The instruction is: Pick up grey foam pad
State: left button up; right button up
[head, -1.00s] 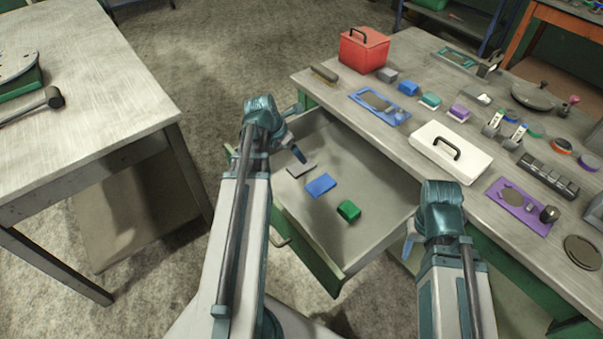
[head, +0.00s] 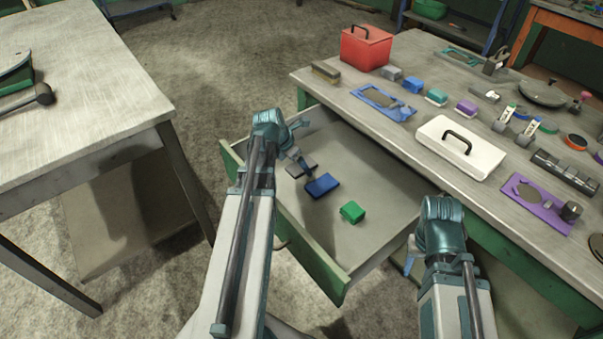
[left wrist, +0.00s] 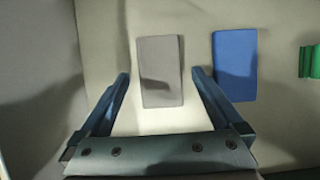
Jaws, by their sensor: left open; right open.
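The grey foam pad (left wrist: 160,88) lies flat in the open drawer (head: 385,222). In the left wrist view it sits between and just beyond the two fingertips of my left gripper (left wrist: 162,76), which is open and empty. In the head view the pad (head: 297,168) shows beside the left gripper (head: 300,162), partly covered by it. My right gripper (head: 409,262) is low beside the drawer's right side, mostly hidden behind its own arm, and holds nothing that I can see.
A blue pad (head: 322,185) lies close to the grey one, and a green block (head: 352,212) lies further right in the drawer. The workbench (head: 400,140) above carries a red box (head: 365,48), a white case (head: 460,147) and several small things. Another table (head: 80,90) stands at the left.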

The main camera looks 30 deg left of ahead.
pick_arm(q)
jog(key=shift+f, duration=0.35)
dwell(0.3)
jog(key=c, duration=1.3)
